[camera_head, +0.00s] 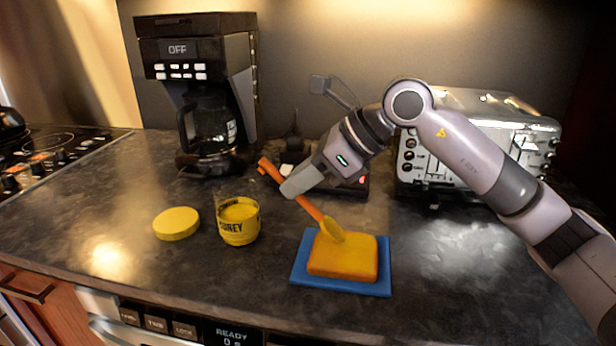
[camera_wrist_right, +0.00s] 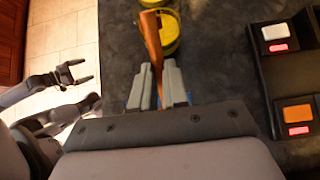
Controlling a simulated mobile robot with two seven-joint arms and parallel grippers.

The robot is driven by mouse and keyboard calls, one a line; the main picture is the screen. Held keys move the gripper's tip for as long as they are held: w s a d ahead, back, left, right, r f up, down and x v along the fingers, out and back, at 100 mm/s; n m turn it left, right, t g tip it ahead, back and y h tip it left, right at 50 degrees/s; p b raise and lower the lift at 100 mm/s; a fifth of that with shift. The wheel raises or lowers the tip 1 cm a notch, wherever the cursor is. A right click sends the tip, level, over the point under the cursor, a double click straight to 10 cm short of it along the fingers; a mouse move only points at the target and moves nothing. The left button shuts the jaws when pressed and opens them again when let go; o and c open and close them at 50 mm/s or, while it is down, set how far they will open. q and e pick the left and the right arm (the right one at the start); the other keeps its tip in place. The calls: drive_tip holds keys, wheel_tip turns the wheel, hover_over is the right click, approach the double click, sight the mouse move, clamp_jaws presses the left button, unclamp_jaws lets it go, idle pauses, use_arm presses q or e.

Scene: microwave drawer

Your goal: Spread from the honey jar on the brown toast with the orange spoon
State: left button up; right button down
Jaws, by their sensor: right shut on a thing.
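My right gripper (camera_head: 292,190) is shut on the handle of the orange spoon (camera_head: 313,211), which also shows between its fingers in the right wrist view (camera_wrist_right: 152,38). The spoon slants down to the right, and its yellow-coated bowl is at the top of the toast. The toast (camera_head: 343,262) has an orange-yellow top and lies flat on a blue board (camera_head: 378,285). The open honey jar (camera_head: 239,228) stands upright left of the board, with yellow content. Its yellow lid (camera_head: 176,223) lies left of it. My left gripper (camera_wrist_right: 76,72) is open and empty in the right wrist view, off the counter.
A coffee maker (camera_head: 205,90) stands at the back left and a silver toaster (camera_head: 470,140) at the back right. A black device with lit red displays (camera_wrist_right: 300,130) is behind my right gripper. A stove (camera_head: 55,150) is far left. The front-right counter is clear.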

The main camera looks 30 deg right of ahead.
sight(265, 159)
drive_tip(key=shift+w+a, duration=0.3)
drive_tip(key=shift+a, duration=0.1)
drive_tip(key=shift+r+p, duration=2.8)
drive_tip(key=shift+r, duration=0.8)
drive_tip(key=shift+s, duration=0.1)
